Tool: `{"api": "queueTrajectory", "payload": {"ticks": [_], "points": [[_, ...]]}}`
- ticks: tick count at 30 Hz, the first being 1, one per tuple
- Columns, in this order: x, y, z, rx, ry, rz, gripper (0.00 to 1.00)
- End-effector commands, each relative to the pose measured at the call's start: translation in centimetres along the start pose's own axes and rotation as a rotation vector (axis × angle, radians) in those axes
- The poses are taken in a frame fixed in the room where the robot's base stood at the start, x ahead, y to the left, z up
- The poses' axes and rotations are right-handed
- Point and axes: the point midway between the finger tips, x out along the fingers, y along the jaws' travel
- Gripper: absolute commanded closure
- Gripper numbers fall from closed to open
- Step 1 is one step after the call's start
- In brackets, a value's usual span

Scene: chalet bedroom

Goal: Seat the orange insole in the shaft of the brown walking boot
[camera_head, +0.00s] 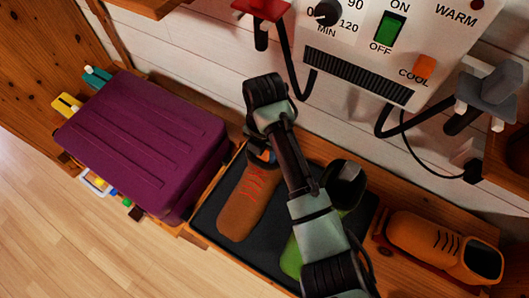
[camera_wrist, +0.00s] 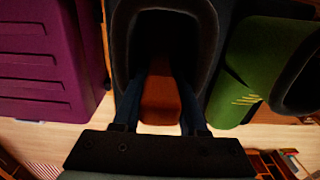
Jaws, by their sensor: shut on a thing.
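The brown walking boot (camera_head: 245,205) with red laces stands on a dark tray, its toe toward the front. My gripper (camera_head: 262,156) is at the boot's shaft end, pointing down, and partly hides the shaft. In the wrist view, my gripper (camera_wrist: 160,100) is shut on the orange insole (camera_wrist: 160,105), held between its two bluish fingers. The dark collar of the boot (camera_wrist: 206,50) surrounds the insole and fingertips. The insole's far end goes into the dark opening. How deep it sits, and whether it touches the bottom, is hidden.
A green boot (camera_head: 291,258) stands right beside the brown one, partly behind my arm. The dark tray (camera_head: 212,215) holds both. An orange shoe (camera_head: 425,235) lies at the right. A purple case (camera_head: 145,135) is at the left. A heater panel (camera_head: 375,45) with hanging cables is behind.

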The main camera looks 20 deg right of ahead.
Motion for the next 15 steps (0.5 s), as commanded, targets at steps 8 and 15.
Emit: {"api": "queueTrajectory", "payload": {"ticks": [8, 15], "points": [[0.41, -0.01, 0.01, 0.001, 0.000, 0.000, 1.00], [0.27, 0.00, 0.01, 0.001, 0.000, 0.000, 0.46]]}}
